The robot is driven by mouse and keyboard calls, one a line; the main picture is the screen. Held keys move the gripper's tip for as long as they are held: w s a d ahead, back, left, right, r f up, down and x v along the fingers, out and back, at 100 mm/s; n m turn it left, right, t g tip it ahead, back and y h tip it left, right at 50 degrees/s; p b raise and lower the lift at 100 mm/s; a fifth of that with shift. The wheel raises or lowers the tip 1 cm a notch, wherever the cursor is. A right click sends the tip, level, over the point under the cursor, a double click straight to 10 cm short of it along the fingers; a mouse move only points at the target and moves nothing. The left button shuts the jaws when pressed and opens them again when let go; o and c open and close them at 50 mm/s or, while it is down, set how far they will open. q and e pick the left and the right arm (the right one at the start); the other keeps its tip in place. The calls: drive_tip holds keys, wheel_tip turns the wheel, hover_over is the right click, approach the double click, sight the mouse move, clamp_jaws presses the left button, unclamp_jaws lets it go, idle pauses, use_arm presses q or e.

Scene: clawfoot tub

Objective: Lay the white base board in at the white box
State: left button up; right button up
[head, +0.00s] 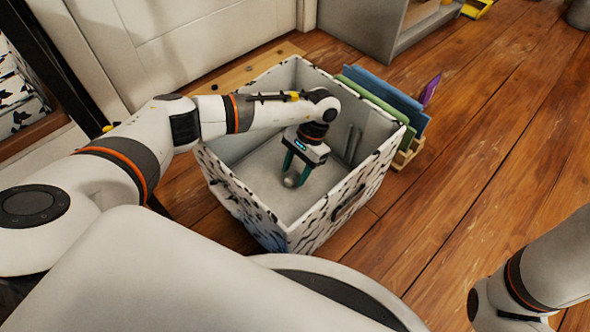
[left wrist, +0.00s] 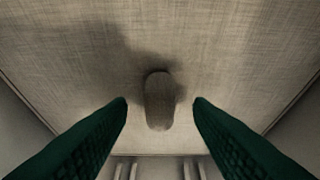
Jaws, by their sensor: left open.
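The white box (head: 322,222) with black markings stands open on the floor in the head view. The base board (head: 262,187) looks pale grey and lies low inside it, apparently flat at the bottom. A rounded grey knob (head: 291,180) stands up from the board. In the left wrist view, the board (left wrist: 235,75) fills most of the picture, and the knob (left wrist: 158,100) sits ahead of the fingers, near the middle. My left gripper (head: 296,170) reaches down into the box. Its green fingers (left wrist: 160,105) are open and apart, one to each side of the knob. My right gripper is out of view.
Blue and green panels (head: 388,95) stand in a wooden rack (head: 408,153) close against the box's right side. A purple item (head: 430,90) is beside them. A white panelled wall (head: 175,45) is behind. The wooden floor at right is clear.

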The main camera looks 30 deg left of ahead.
use_arm(q)
drive_tip(key=p+v, duration=0.1)
drive_tip(key=v, duration=0.6)
drive_tip(key=shift+r+p, duration=0.15)
drive_tip(key=shift+p, duration=0.15)
idle(0.9)
